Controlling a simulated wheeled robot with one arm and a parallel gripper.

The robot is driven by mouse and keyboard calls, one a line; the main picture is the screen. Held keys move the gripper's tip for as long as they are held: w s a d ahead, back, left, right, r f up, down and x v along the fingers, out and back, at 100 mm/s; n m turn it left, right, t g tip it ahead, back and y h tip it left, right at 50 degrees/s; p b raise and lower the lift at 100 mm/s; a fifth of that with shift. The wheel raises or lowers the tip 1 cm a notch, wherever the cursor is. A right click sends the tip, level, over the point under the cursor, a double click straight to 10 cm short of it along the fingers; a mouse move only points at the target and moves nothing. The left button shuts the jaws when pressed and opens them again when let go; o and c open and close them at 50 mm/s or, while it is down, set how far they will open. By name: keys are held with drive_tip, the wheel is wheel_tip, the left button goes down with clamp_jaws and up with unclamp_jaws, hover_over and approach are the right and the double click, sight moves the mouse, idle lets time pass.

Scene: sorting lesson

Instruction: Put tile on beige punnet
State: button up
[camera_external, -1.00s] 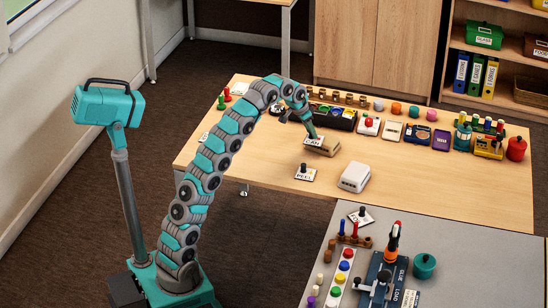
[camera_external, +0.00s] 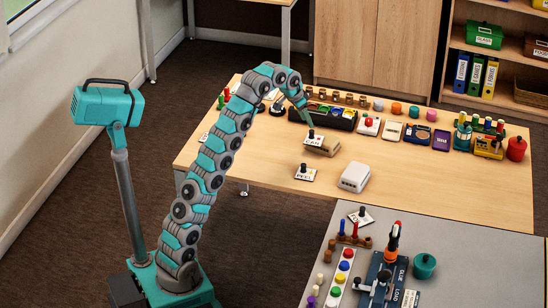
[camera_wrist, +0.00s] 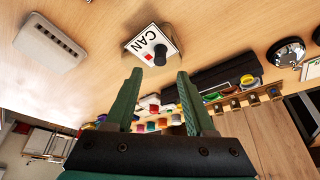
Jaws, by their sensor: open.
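A white tile marked CAN (camera_external: 314,140) with a black knob lies on the beige punnet (camera_external: 330,150), covering its left part. My gripper (camera_external: 308,120) is just above the knob. In the wrist view, my gripper (camera_wrist: 160,73) has its green fingers apart, with nothing between them and the knob just beyond the tips. A second tile marked PEEL (camera_external: 304,174), also with a black knob, lies on the table in front.
A white box (camera_external: 354,177) stands to the right of the PEEL tile; a white slotted box (camera_wrist: 49,40) shows at the upper left of the wrist view. A dark tray (camera_external: 335,116) and several small items line the table's back. The table's right front is clear.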

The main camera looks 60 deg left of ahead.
drive_tip(key=shift+s+r, duration=0.25)
drive_tip(key=shift+r, duration=0.25)
